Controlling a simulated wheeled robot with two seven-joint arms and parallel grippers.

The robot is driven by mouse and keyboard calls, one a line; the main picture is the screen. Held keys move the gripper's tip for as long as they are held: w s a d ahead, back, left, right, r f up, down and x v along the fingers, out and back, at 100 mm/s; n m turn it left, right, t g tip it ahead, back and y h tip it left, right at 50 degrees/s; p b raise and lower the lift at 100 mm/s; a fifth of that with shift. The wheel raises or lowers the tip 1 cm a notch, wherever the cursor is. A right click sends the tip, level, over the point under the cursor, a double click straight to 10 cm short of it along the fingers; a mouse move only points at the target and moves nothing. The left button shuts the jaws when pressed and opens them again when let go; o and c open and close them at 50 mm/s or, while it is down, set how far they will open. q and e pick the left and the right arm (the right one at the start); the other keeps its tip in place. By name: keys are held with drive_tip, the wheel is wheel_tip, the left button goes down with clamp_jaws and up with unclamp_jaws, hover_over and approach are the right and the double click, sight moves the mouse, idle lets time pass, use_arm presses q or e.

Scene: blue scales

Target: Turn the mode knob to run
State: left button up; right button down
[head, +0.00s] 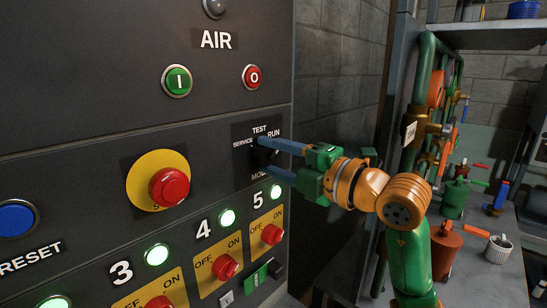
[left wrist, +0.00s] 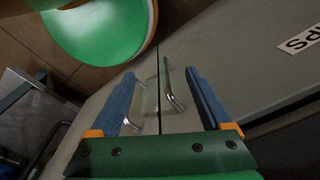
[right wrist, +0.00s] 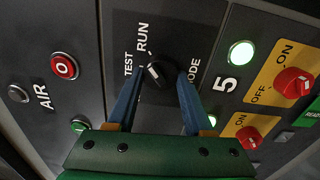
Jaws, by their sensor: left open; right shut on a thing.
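The black mode knob (head: 264,157) sits on the dark panel among the labels SERVICE, TEST and RUN (head: 273,134), with MODE below. My right gripper (head: 271,156) reaches in from the right with its blue fingers on either side of the knob, shut on it. In the right wrist view the knob (right wrist: 157,73) is between the fingertips (right wrist: 160,78). A short white mark shows on its face, toward the TEST and RUN side; which label it meets is hard to tell. My left gripper (left wrist: 160,76) is open and empty, outside the head view.
An emergency stop (head: 168,188) on a yellow disc is left of the knob. Lit lamps and red OFF/ON switches (head: 272,234) lie close below. Left wrist view: a grey cabinet with two metal handles (left wrist: 170,90). A bench with pipes and valves (head: 492,270) stands right.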

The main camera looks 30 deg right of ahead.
drive_tip(key=shift+r+m, duration=0.1)
drive_tip(key=shift+m, duration=0.3)
drive_tip(key=c, duration=0.6)
unclamp_jaws()
drive_tip(key=o, duration=0.3)
drive_tip(key=shift+w, duration=0.1)
drive_tip(key=shift+s+d+f+b, duration=0.1)
drive_tip(key=shift+s+f+b, duration=0.1)
drive_tip(key=shift+s+b, duration=0.1)
drive_tip(key=b+v, duration=0.2)
drive_tip(key=v, duration=0.4)
drive_tip(key=shift+s, duration=0.2)
